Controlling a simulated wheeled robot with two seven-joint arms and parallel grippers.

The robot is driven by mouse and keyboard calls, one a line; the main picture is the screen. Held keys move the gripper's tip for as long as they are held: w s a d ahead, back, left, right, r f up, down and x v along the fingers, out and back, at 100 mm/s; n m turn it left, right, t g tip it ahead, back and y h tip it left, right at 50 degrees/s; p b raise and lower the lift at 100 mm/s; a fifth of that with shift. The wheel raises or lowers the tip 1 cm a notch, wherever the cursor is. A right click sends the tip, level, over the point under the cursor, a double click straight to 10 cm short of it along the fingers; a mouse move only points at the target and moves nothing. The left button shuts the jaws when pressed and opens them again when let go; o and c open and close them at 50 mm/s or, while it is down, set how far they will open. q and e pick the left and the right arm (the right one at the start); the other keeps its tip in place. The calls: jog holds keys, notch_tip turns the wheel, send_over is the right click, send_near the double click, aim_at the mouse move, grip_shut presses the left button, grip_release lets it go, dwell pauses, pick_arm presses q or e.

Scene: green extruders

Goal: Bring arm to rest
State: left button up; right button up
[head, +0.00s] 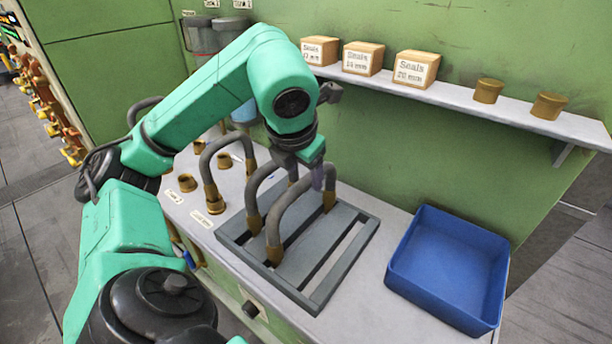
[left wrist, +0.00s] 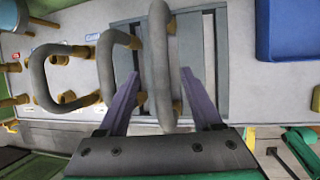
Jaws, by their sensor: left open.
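My left gripper (head: 318,172) is above the slatted grey rack (head: 337,281) on the bench. In the left wrist view its two purple fingers (left wrist: 160,76) are open, one on each side of a grey bent hose (left wrist: 158,50). I cannot tell whether they touch it. In the head view this hose (head: 290,205) arches over the rack with brass ends. A second bent hose (head: 252,190) stands beside it on the rack's left part. A third bent hose (head: 208,155) stands further left on the bench. My right gripper is out of view.
A blue bin (head: 450,265) stands right of the rack. A wall shelf (head: 440,95) behind carries boxes of seals (head: 362,58) and two brass caps (head: 488,91). Brass fittings (head: 188,182) line the bench's left side. Grey containers (head: 205,37) stand at the back.

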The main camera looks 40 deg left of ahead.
pick_arm(q)
jog(key=p+v, duration=0.4)
jog(key=v, duration=0.3)
jog(key=shift+s, duration=0.15)
jog(key=shift+r, duration=0.1)
